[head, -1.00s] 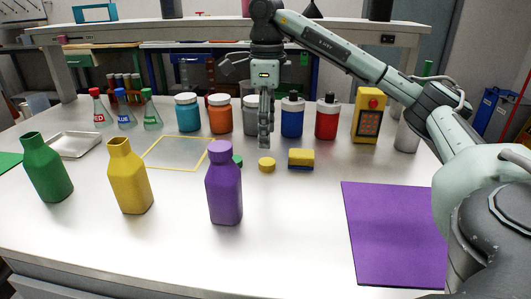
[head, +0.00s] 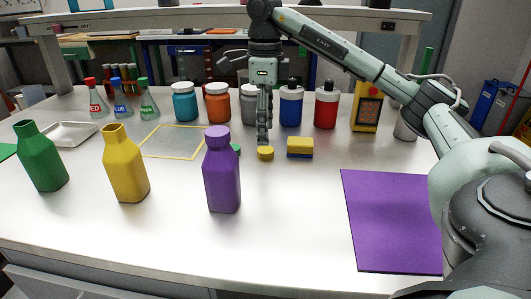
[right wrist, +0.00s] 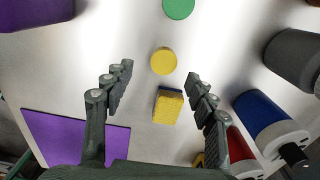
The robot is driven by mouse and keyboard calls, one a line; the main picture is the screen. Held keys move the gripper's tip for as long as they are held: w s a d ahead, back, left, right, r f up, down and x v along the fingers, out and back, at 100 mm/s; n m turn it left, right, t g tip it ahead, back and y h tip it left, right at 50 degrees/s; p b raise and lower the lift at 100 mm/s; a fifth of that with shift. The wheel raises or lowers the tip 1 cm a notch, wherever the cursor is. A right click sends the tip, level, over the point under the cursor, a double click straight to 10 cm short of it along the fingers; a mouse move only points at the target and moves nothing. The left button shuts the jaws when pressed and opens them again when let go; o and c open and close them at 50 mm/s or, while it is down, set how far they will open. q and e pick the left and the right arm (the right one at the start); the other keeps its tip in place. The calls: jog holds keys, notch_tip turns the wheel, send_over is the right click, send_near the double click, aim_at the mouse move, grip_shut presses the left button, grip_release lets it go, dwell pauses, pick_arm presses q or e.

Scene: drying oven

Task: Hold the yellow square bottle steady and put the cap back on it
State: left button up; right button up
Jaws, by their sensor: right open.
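The yellow square bottle (head: 127,172) stands upright and uncapped on the white table at the left in the head view. The yellow cap (head: 265,153) lies on the table right of the purple bottle. It also shows in the right wrist view (right wrist: 163,61), beyond my fingertips. My right gripper (head: 263,138) is open and empty, above and just behind the cap in the head view. In the right wrist view its two fingers (right wrist: 159,75) are spread wide, with the cap and a yellow sponge (right wrist: 168,105) between their lines. My left gripper is not in view.
A capped purple bottle (head: 222,175) stands between the yellow bottle and cap. An open green bottle (head: 41,158) stands far left. A green cap (head: 236,149) is partly behind the purple bottle. Several jars and bottles line the back. A purple mat (head: 392,222) lies right; front table is clear.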

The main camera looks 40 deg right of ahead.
aim_at(266, 149)
jog(key=shift+w+d+f, duration=0.1)
jog(key=shift+d+f, duration=0.05)
jog(key=shift+f, duration=1.15)
jog(key=shift+w+d+f, duration=0.1)
jog(key=shift+f, duration=1.2)
jog(key=c, duration=0.8)
